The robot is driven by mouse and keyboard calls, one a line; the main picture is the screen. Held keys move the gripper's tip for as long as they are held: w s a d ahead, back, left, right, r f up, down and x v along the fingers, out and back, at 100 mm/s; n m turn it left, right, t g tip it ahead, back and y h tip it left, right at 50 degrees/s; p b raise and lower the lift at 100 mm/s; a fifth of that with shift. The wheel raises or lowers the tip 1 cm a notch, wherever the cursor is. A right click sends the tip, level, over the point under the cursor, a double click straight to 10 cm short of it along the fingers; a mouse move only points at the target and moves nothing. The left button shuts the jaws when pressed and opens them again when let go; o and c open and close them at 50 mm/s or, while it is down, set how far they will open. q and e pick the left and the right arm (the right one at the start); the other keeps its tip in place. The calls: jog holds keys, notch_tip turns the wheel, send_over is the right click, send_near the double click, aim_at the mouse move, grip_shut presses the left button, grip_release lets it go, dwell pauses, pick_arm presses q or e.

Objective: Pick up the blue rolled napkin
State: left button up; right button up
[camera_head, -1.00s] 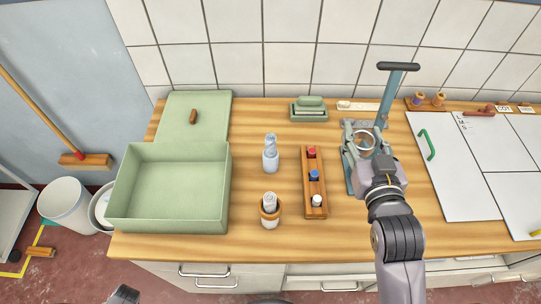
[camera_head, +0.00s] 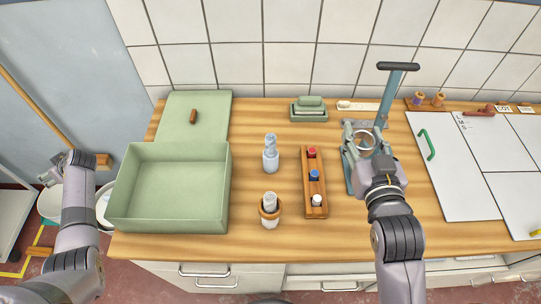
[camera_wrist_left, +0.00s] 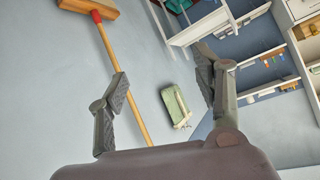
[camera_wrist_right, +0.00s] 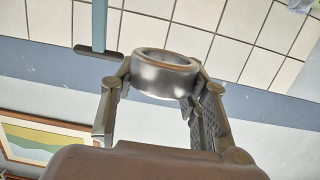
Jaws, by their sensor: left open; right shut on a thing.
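A narrow wooden rack (camera_head: 324,207) in the middle of the counter holds small items with red, blue and white tops. The blue one (camera_head: 314,175) sits in the middle slot; it is too small to tell whether it is a rolled napkin. My right gripper (camera_head: 365,142) is shut on a silver metal ring (camera_wrist_right: 163,74), right of the rack in the head view. The ring also shows in the head view (camera_head: 364,141). My left gripper (camera_head: 50,174) is open and empty, left of the counter and far from the rack. Its spread fingers show in the left wrist view (camera_wrist_left: 163,90).
A green open box (camera_head: 167,220) and its lid (camera_head: 207,115) lie on the left counter. A blue-handled press (camera_head: 388,95) stands behind my right gripper.

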pick_arm(q)
jog(key=w+d+r+t+y, duration=0.15)
jog(key=w+r, duration=0.35)
jog(key=r, duration=0.7)
jog(key=w+d+r+n+t, duration=0.15)
jog(key=w+r, duration=0.35)
jog(key=r, duration=0.6)
jog(key=w+r+t+y, duration=0.15)
jog(key=w+r, duration=0.45)
jog(key=r, duration=0.6)
jog(key=w+d+f+m+t+h, duration=0.1)
jog(key=w+d+f+m, duration=0.15)
jog(key=d+m, duration=0.65)
jog(key=w+d+f+m+t+h, duration=0.1)
jog(key=w+d+f+m, duration=0.3)
jog(key=d, duration=0.8)
jog(key=m+t+h, duration=0.3)
jog(key=m+h, duration=0.3)
jog(key=m, duration=2.5)
send_over(274, 165)
jog(key=s+d, duration=0.2)
jog(key=s, duration=0.3)
notch_tip(274, 165, down, 17)
jog(key=f, duration=0.8)
jog(key=shift+s+d+f, duration=0.2)
jog(key=shift+s, duration=0.05)
jog(key=shift+w+a, duration=0.25)
jog(key=shift+w, duration=0.35)
jog(key=shift+x, duration=3.1)
jog(key=shift+f, duration=0.15)
